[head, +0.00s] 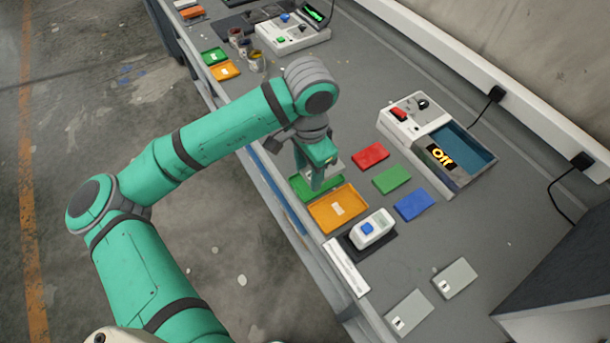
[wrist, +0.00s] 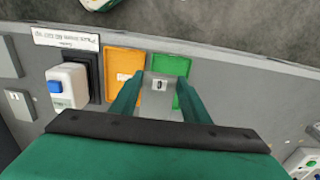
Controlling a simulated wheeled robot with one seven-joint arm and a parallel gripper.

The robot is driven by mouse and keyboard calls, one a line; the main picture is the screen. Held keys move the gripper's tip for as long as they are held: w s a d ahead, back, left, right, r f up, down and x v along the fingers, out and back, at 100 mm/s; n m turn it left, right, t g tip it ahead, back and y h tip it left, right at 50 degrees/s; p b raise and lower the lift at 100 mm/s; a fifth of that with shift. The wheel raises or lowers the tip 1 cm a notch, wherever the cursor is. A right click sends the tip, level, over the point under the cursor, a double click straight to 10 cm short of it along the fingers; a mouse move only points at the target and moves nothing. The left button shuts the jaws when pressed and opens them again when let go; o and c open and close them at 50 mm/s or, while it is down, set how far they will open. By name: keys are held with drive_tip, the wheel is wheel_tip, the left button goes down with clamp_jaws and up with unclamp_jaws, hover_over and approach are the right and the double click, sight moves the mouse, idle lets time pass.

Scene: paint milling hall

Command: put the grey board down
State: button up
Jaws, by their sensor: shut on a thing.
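My gripper (head: 318,180) is shut on a grey board (wrist: 161,84), with one finger at each side of it in the wrist view. The board has a white label with a dark mark. It is over or just beside the green tray (wrist: 173,65) and hides part of its near edge; its height cannot be told. In the head view my gripper mostly hides the board and part of the green tray (head: 303,187). The orange tray (head: 325,218) lies right next to the green one, with a white label on it.
Red (head: 370,156), green (head: 391,180) and blue (head: 414,204) boards lie right of the trays. A white device with a blue button (head: 374,230) stands near the orange tray. Two more grey boards (head: 455,278) lie on the bench.

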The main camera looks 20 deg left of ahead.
sight(305, 187)
drive_tip(key=shift+w+a+f, duration=0.3)
drive_tip(key=shift+w+f, duration=0.05)
drive_tip(key=shift+f, duration=0.15)
drive_tip(key=shift+w+a+f, duration=0.25)
drive_tip(key=shift+w+f, duration=0.05)
drive_tip(key=shift+f, duration=0.15)
drive_tip(key=f, duration=0.3)
drive_tip(key=shift+w+a, duration=0.25)
drive_tip(key=shift+a, duration=0.05)
drive_tip(key=shift+f, duration=0.45)
drive_tip(key=shift+f, duration=0.6)
drive_tip(key=o, duration=1.2)
drive_tip(key=shift+c, duration=0.2)
wheel_tip(305, 187, up, 13)
drive_tip(key=shift+r, duration=0.15)
